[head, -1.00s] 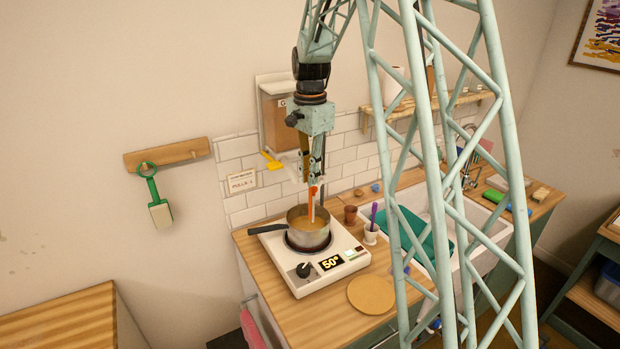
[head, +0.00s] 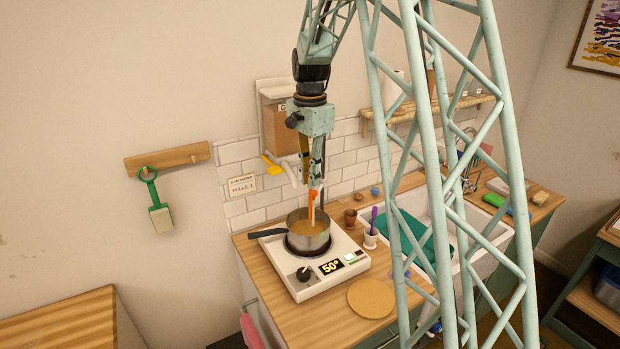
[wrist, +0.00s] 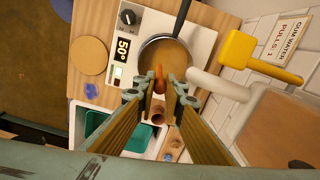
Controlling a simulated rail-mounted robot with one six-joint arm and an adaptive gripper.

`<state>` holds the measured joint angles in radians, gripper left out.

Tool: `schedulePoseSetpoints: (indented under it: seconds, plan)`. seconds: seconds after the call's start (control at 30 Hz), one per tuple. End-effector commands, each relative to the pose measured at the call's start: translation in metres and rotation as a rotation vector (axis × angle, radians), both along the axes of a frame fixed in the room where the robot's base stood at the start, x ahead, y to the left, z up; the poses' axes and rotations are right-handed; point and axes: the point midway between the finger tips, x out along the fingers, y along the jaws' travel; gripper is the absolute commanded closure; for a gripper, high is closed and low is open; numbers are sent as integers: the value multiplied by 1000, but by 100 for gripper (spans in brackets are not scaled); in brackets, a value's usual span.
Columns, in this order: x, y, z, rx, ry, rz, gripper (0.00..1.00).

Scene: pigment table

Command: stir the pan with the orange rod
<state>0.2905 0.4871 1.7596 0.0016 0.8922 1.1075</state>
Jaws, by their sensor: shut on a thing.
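A steel saucepan (head: 308,238) with a dark handle stands on the hot plate (head: 328,279), whose display reads 50°. It holds an orange-tan liquid, also seen in the wrist view (wrist: 168,52). My gripper (head: 313,180) is above the pan and shut on the orange rod (head: 313,196). The rod is upright, orange at the top and pale below, and its lower end reaches into the pan's liquid. In the wrist view the orange end of the rod (wrist: 160,78) shows between my fingertips; its lower tip is hidden.
A brown cup (head: 350,217) and a white pot with a purple tool (head: 371,238) stand right of the pan. A round cork mat (head: 371,297) lies at the front. A yellow-handled dispenser (head: 277,117) hangs on the wall behind. The sink (head: 466,239) is at right.

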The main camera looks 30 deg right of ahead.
Motion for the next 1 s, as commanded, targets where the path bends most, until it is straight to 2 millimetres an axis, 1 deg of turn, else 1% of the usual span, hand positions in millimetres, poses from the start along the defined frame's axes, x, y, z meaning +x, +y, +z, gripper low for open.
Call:
schedulePoseSetpoints:
  seconds: [0.47,1.0]
  plan:
    - [0,0,1,0,0,0,99]
    - [0,0,28,0,0,0,99]
